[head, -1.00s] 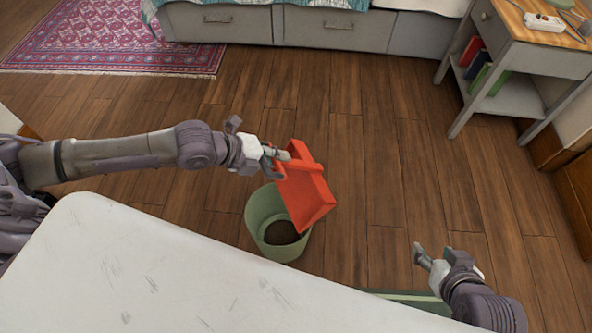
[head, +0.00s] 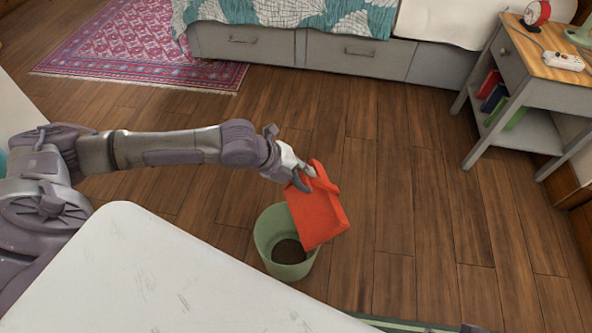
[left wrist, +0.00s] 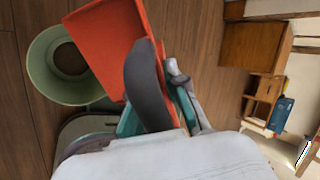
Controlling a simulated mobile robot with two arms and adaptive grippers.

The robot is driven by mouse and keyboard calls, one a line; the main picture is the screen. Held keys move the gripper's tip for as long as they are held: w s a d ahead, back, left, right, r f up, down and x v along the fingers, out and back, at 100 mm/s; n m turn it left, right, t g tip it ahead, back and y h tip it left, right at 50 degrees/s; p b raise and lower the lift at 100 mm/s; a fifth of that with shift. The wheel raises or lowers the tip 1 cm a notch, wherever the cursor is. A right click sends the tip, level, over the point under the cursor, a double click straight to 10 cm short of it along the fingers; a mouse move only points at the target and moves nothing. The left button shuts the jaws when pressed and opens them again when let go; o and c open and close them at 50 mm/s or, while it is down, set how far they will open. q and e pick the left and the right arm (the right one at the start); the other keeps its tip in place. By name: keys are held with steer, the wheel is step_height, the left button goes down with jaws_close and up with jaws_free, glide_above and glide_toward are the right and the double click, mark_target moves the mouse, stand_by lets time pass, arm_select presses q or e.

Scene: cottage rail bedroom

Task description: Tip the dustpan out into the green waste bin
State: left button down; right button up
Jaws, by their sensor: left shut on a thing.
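My left gripper (head: 300,178) is shut on the red dustpan (head: 318,215) at its upper, handle end. The dustpan is tilted steeply, its broad end low and overlapping the right side of the green waste bin (head: 268,232) in the head view. The bin stands upright on the floor, with a dark brown patch at its bottom. In the left wrist view, the dustpan (left wrist: 110,40) shows a bare red surface beside the bin (left wrist: 42,85); a dark finger covers part of it. Only a sliver, probably of my right gripper, shows at the head view's bottom edge.
A white tabletop (head: 150,275) fills the lower left, close to the bin. A nightstand (head: 525,75) stands at the upper right and a bed with drawers (head: 300,50) at the back. A patterned rug (head: 140,55) lies upper left. Wooden floor right of the bin is clear.

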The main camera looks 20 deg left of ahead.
arm_select(q)
steer(key=shift+g+y, duration=0.5)
steer(key=w+d, duration=0.1)
steer(key=w+d+r+p, duration=0.1)
steer(key=d, duration=0.1)
steer(key=shift+w, duration=0.35)
steer(key=shift+w+d+g+y, duration=0.4)
steer(key=shift+w+d, duration=0.15)
steer(key=shift+w, duration=0.05)
steer(key=shift+w+d+r+g+y+p, duration=0.1)
steer(key=shift+w+d+g+y+p, duration=0.25)
steer(key=shift+w+d, duration=0.1)
steer(key=shift+w+d+p, duration=0.2)
steer(key=shift+d+p, duration=0.05)
steer(key=shift+p, duration=0.05)
steer(key=w+d+f+g+y, duration=0.1)
steer(key=w+d+g+y, duration=0.2)
steer(key=w+d, duration=0.1)
steer(key=shift+w+d+f, duration=0.15)
steer(key=shift+w+d, duration=0.1)
arm_select(e)
steer(key=shift+w+a+f, duration=0.5)
steer(key=shift+f, duration=0.2)
steer(key=shift+d, duration=0.15)
